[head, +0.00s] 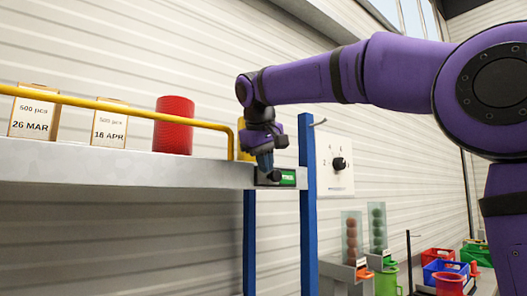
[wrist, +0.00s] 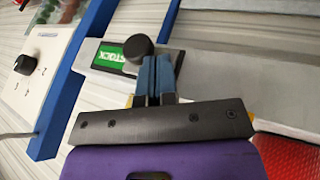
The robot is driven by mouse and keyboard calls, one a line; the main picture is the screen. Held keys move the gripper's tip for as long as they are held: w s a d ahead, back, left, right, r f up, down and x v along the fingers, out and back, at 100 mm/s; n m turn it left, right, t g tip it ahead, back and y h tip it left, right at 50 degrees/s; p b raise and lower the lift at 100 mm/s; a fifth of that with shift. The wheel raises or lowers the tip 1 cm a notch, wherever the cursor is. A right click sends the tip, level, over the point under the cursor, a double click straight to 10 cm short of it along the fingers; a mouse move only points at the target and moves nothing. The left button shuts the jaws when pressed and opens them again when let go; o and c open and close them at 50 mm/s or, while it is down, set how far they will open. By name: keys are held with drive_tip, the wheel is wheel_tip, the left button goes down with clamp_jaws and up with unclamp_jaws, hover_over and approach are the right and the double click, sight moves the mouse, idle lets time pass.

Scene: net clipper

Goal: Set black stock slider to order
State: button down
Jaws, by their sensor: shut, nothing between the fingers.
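The black slider knob (head: 274,176) sits on a small plate at the right end of the shelf edge. A green label (head: 288,178) shows just right of it. In the wrist view the label (wrist: 110,58) reads STOCK, and the round black knob (wrist: 138,46) stands beside it on a grey plate. No ORDER lettering is readable. My gripper (head: 265,163) points down at the slider from above and left. Its blue fingers (wrist: 157,72) are shut with nothing between them, their tips right beside the knob. I cannot tell whether they touch it.
The shelf (head: 120,170) carries two dated boxes (head: 108,124) and a red cylinder (head: 174,126) behind a yellow rail (head: 110,104). A blue post (head: 308,215) and a white dial panel (head: 335,163) stand right of the slider. Coloured bins (head: 445,270) are at lower right.

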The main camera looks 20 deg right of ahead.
drive_tip(key=shift+w+f, duration=0.1)
drive_tip(key=shift+f, duration=0.1)
drive_tip(key=d, duration=0.2)
drive_tip(key=w+d, duration=0.1)
drive_tip(key=d, duration=0.2)
drive_tip(key=w+d, duration=0.1)
drive_tip(key=d, duration=0.1)
drive_tip(key=shift+w+d, duration=0.15)
drive_tip(key=shift+r, duration=0.1)
